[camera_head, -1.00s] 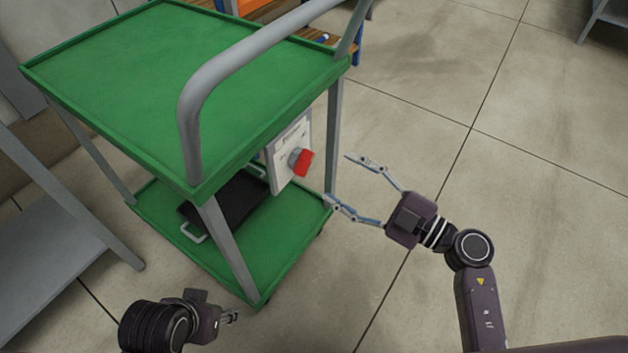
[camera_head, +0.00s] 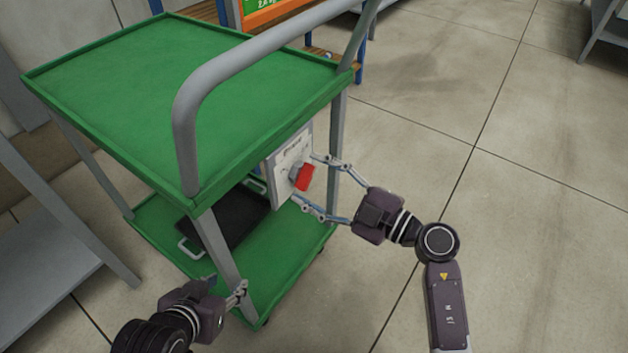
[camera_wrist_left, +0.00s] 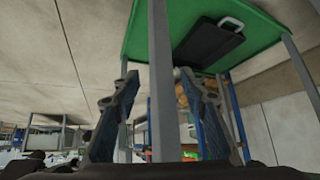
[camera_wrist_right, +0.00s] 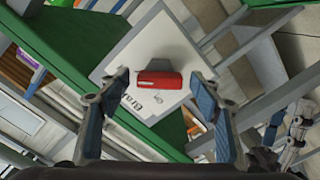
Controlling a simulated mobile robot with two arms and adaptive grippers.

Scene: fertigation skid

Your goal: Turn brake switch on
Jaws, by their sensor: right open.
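The brake switch is a red handle (camera_head: 304,177) on a white panel (camera_head: 279,187) fixed to the side of the green cart (camera_head: 225,90). My right gripper (camera_head: 312,182) is open, with its fingers spread either side of the red handle. In the right wrist view the red handle (camera_wrist_right: 160,80) lies across the panel between and beyond the fingertips, with a gap on each side. My left gripper (camera_head: 240,293) is low by a grey cart post (camera_head: 216,245). In the left wrist view its fingers are apart, with the post (camera_wrist_left: 162,80) between them; contact is unclear.
A black case (camera_head: 225,215) lies on the cart's lower green shelf. A grey bench (camera_head: 45,235) stands at the left.

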